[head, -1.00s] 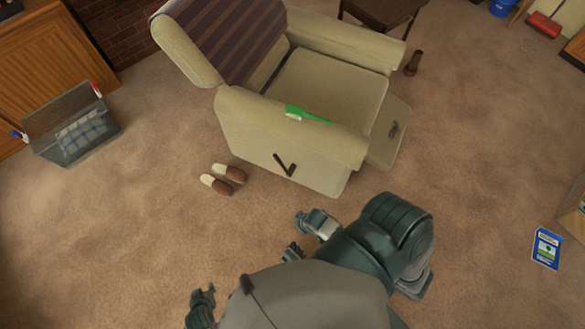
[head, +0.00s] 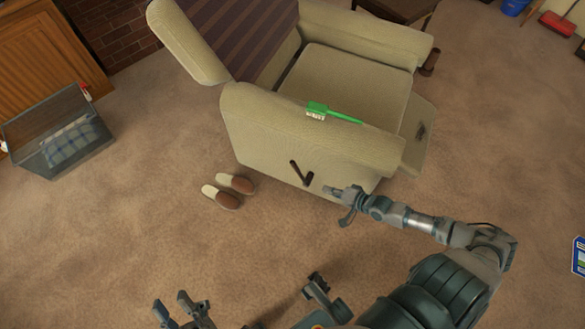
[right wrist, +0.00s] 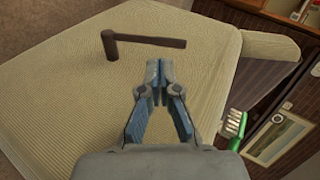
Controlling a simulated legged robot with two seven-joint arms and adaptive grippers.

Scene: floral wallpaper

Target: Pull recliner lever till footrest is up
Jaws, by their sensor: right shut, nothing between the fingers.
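The beige recliner (head: 250,135) stands at the upper middle of the head view, its near side facing me. Its dark lever (head: 300,173) is a bent V shape on that side; in the right wrist view the lever (right wrist: 145,41) shows just beyond the fingertips. The footrest (head: 415,145) is a panel at the seat's front right, sloping below the seat level. My right gripper (head: 335,191) is shut and empty, just right of the lever and apart from it; its fingertips (right wrist: 159,68) meet. My left gripper (head: 178,309) is open and empty at the bottom left, far from the chair.
A green brush (head: 318,111) lies on the near armrest. A pair of slippers (head: 228,190) lies on the carpet left of the lever. A basket (head: 40,125) with a checked cloth stands at the left.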

